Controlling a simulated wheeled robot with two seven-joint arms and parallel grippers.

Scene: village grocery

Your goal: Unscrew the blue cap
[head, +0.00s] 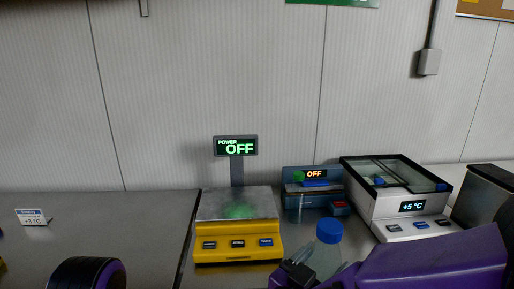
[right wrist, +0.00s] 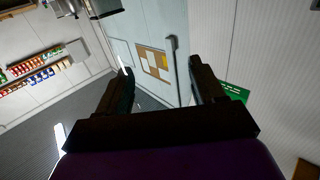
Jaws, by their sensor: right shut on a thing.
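A clear bluish bottle with a blue cap (head: 329,231) stands out at the lower right of the head view, in front of the counter's scales. The cap sits on top of the bottle (head: 326,258). My right gripper (head: 303,272) is shut on the bottle, below the cap, and hides its lower part. In the right wrist view the two dark fingers (right wrist: 165,88) show with a gap between them, and I cannot make out the bottle there. My left gripper is not in view; only a dark and purple part of my left arm shows at the bottom left.
A yellow scale (head: 237,254) reading OFF stands on the grey counter (head: 120,225). A blue device (head: 300,202), also reading OFF, and a white chiller box (head: 413,223) showing +5 °C stand to its right. A small sign (head: 32,217) stands at left. The counter's left is mostly clear.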

